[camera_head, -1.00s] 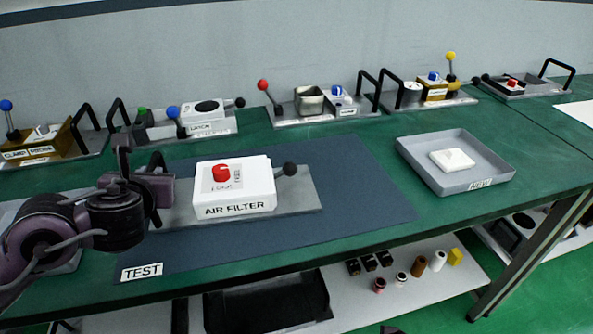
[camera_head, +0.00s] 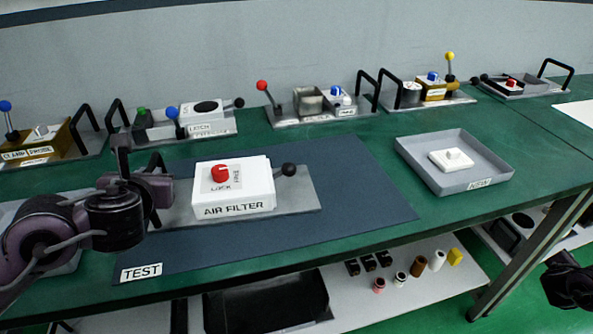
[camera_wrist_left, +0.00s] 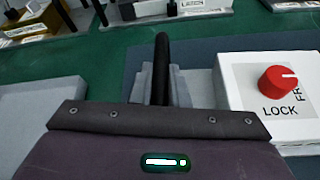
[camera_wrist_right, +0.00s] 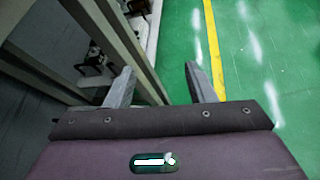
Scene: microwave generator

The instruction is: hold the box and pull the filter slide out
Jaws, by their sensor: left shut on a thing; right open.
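The white AIR FILTER box (camera_head: 235,208) sits on a grey base plate (camera_head: 302,200) on the dark mat. A red knob (camera_head: 221,173) is on its top, beside the word LOCK. In the left wrist view, the white mark on the red knob (camera_wrist_left: 278,80) points right. A black ball (camera_head: 289,169) sticks out at the box's right side. My left gripper (camera_head: 154,190) is shut on the black handle (camera_wrist_left: 162,65) at the plate's left end. My right gripper (camera_wrist_right: 158,82) is open and empty, low beyond the table's front edge; it also shows in the head view (camera_head: 568,282).
A grey tray (camera_head: 420,168) marked NEW holds a white piece (camera_head: 451,159) at the right. Several other fixtures stand along the back. A table leg (camera_head: 525,255) and a lower shelf (camera_head: 470,273) with small parts are near my right gripper. The mat right of the box is clear.

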